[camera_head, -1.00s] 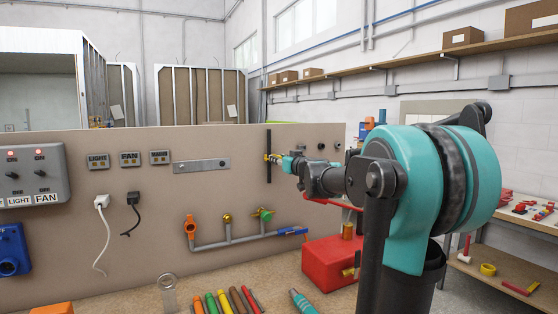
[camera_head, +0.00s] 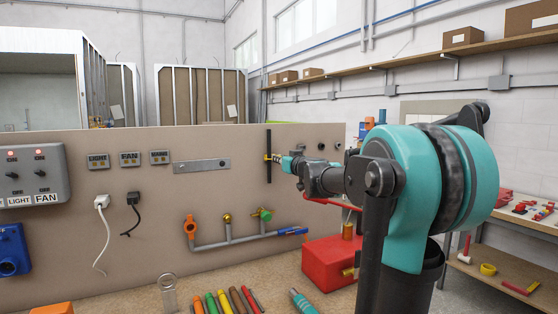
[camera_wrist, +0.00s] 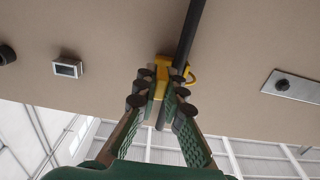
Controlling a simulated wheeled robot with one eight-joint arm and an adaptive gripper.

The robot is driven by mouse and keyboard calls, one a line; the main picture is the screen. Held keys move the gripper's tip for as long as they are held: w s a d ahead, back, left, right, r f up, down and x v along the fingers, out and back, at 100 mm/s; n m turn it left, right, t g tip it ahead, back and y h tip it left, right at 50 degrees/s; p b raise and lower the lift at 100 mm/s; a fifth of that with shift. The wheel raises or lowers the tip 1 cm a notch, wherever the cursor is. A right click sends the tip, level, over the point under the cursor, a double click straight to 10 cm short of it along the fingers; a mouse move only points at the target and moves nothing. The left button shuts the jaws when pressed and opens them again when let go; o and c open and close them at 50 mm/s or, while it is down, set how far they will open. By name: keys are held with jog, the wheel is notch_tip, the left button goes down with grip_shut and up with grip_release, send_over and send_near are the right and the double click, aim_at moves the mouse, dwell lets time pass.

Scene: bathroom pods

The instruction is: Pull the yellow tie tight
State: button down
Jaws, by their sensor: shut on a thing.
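The yellow tie (camera_wrist: 187,74) loops around a dark upright bar (camera_wrist: 190,32) on the tan panel in the wrist view. Its tail (camera_wrist: 161,80) runs down between the fingers of my gripper (camera_wrist: 158,96). My gripper is shut on that tail, just below the loop. In the head view the tie is a small yellow spot (camera_head: 267,157) on the bar (camera_head: 269,172), with my gripper (camera_head: 278,159) against it from the right. The fingers are too small there to make out. How snug the loop is against the bar I cannot tell.
A grey plate (camera_head: 201,165) and small switches (camera_head: 130,159) are on the panel left of the bar. A pipe with valves (camera_head: 232,242) runs below. A red toolbox (camera_head: 327,263) and several tools stand on the bench. The panel around the bar is mostly clear.

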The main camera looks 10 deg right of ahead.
jog(key=shift+v, duration=2.15)
jog(key=c, duration=1.6)
grip_release()
jog(key=v, duration=1.2)
jog(key=shift+s+d, duration=0.1)
jog(key=shift+s, duration=0.05)
